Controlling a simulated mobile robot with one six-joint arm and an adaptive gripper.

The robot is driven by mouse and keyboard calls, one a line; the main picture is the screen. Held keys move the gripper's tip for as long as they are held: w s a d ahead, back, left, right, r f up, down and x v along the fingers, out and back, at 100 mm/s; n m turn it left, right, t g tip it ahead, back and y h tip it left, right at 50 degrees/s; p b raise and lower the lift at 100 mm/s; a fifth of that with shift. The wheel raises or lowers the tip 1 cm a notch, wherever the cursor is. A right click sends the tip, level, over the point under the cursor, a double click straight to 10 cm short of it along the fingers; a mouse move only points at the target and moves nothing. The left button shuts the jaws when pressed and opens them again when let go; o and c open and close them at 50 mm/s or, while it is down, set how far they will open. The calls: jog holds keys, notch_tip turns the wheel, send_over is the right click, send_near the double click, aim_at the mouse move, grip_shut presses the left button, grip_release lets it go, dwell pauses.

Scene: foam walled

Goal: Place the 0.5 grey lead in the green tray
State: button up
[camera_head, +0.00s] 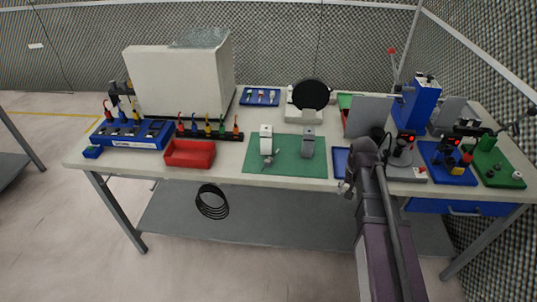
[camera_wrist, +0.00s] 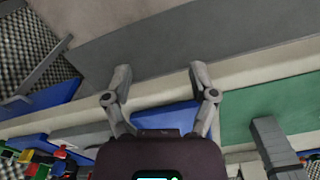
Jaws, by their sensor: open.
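My gripper (camera_head: 345,187) hangs just off the table's front edge, right of the green mat (camera_head: 255,161). In the wrist view its two fingers (camera_wrist: 160,78) are spread apart with nothing between the tips. A grey upright block (camera_head: 308,143) and a white one (camera_head: 266,138) stand on the mat. The grey block also shows in the wrist view (camera_wrist: 275,145). Several coloured leads (camera_head: 208,127) stand in a black rack at the left; I cannot make out a grey 0.5 lead. A green edge (camera_head: 345,101), perhaps the green tray, shows at the back right, partly hidden by a grey panel.
A blue tray (camera_head: 341,163) lies at the front edge beside my arm. A red bin (camera_head: 190,153) stands at the left front. A large white box (camera_head: 180,80) fills the back left. Blue and green boards with fixtures (camera_head: 447,170) crowd the right. The lower shelf is mostly clear.

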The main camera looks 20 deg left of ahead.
jog(key=w+a+r+p, duration=0.2)
jog(key=a+r+p, duration=0.1)
jog(key=a, duration=0.7)
jog(key=w+a+r+p, duration=0.2)
jog(key=a+r+p, duration=0.2)
jog(key=a, duration=0.6)
jog(key=w+a+r+m+p, duration=0.1)
jog(key=w+a+r+p, duration=0.2)
jog(key=a, duration=0.7)
jog(key=shift+a+r+p, duration=0.3)
jog(key=shift+r, duration=0.65)
jog(key=shift+s+f, duration=0.1)
jog(key=b, duration=0.9)
send_over(267, 162)
notch_tip(267, 162, down, 8)
jog(key=shift+d+f, duration=0.1)
jog(key=shift+f, duration=0.15)
jog(key=shift+f, duration=0.1)
jog(key=shift+a+f+b, duration=0.2)
jog(key=shift+f+b, duration=2.25)
jog(key=shift+f, duration=0.05)
grip_shut()
